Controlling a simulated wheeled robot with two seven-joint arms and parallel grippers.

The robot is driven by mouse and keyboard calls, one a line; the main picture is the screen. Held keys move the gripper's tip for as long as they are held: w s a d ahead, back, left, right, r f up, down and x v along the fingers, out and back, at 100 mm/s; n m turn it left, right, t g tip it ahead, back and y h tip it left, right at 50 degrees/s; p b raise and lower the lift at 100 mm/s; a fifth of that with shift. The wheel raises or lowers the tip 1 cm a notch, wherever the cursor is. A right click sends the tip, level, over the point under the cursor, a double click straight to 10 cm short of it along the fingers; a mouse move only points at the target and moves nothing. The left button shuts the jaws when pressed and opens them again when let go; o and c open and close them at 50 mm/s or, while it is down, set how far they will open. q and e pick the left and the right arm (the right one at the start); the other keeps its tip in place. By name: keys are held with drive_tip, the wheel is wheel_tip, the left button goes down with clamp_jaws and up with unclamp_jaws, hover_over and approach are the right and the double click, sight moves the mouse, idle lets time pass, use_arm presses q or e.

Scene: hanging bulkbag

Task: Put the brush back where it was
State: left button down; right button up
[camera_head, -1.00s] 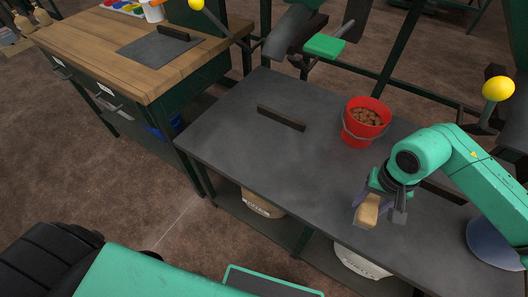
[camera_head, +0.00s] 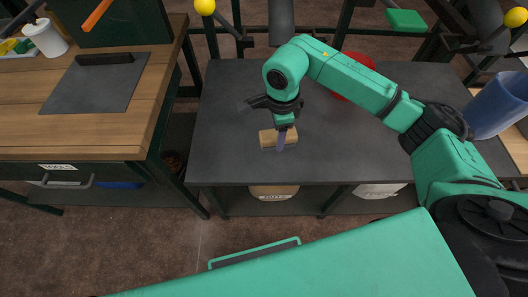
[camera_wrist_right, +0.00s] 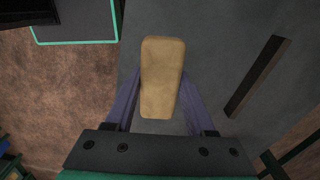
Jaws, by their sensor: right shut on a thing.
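The brush appears as a tan, rounded block (camera_head: 266,138) in the head view. My right gripper (camera_head: 281,137) is shut on it, with its purple fingers on either side, over the front part of the dark grey table (camera_head: 225,150). In the right wrist view the brush (camera_wrist_right: 162,78) lies lengthwise between the fingers of the gripper (camera_wrist_right: 160,105). I cannot tell how high it is above the table. A dark strip (camera_wrist_right: 257,77) lies on the table beside it in the wrist view. My left gripper is not in view.
The red bucket (camera_head: 352,62) is partly hidden behind my right arm. A blue bin (camera_head: 498,106) stands at the right. A wooden workbench (camera_head: 60,130) at the left bears a dark mat (camera_head: 95,90) with a dark strip (camera_head: 105,58). The table's left part is clear.

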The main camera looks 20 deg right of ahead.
sight(268, 130)
drive_tip(key=m, duration=0.3)
drive_tip(key=w+a+r+m, duration=0.1)
drive_tip(key=m, duration=0.2)
drive_tip(key=a+m, duration=0.1)
drive_tip(key=m, duration=0.2)
drive_tip(key=shift+w+r, duration=0.2)
drive_tip(key=shift+w, duration=0.1)
drive_tip(key=shift+a+m, duration=0.15)
drive_tip(key=shift+m, duration=0.55)
wheel_tip(268, 130, down, 9)
drive_tip(key=shift+f+p, duration=0.15)
drive_tip(key=shift+p, duration=0.25)
drive_tip(key=shift+w+f, duration=0.1)
drive_tip(key=shift+f, duration=0.4)
drive_tip(key=o, duration=1.3)
